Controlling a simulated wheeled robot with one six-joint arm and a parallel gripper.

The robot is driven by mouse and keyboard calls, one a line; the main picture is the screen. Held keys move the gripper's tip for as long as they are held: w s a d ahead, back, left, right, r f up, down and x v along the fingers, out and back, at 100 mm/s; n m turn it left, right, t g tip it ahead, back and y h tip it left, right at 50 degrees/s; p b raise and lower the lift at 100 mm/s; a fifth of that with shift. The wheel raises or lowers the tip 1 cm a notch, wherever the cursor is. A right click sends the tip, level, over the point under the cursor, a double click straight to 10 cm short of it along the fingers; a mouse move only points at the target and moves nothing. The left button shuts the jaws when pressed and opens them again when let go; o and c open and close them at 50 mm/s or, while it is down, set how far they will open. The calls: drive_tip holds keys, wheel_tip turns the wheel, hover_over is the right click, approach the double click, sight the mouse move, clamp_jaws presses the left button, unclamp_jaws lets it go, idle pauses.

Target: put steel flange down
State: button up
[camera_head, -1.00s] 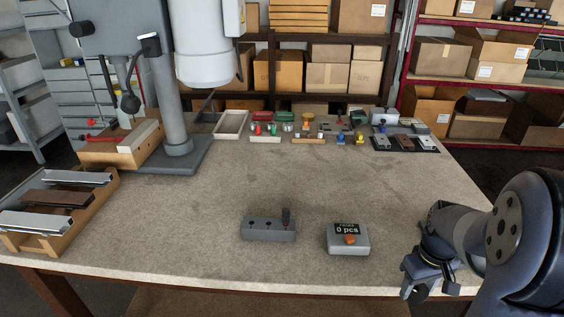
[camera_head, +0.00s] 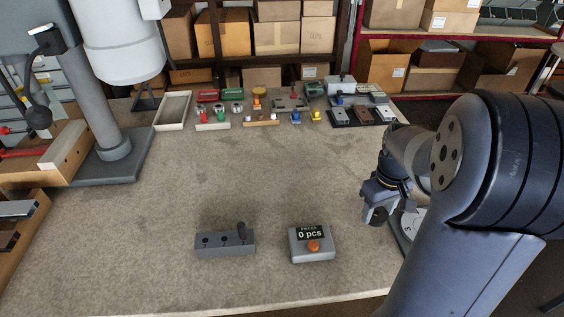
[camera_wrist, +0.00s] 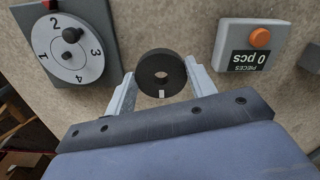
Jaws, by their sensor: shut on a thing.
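My gripper (camera_wrist: 160,88) is shut on the steel flange (camera_wrist: 162,72), a dark ring with a round hole and a small light mark on its edge. The two fingers clasp it from left and right in the wrist view. In the head view, my gripper (camera_head: 376,205) is at the right side of the table, with the flange (camera_head: 379,216) low between the fingers and partly hidden. The flange appears held above the table; the exact gap cannot be told.
A numbered dial (camera_wrist: 72,58) is left of the flange in the wrist view, mostly behind my arm in the head view. A counter box (camera_head: 312,243) reading 0 pcs and a grey block with a peg (camera_head: 225,242) stand nearby. The table middle (camera_head: 260,180) is clear.

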sight(367, 241)
drive_tip(key=shift+f, duration=4.9)
drive_tip(key=shift+f, duration=0.15)
drive_tip(key=o, duration=1.1)
drive_tip(key=shift+o, duration=0.2)
wheel_tip(367, 241, up, 12)
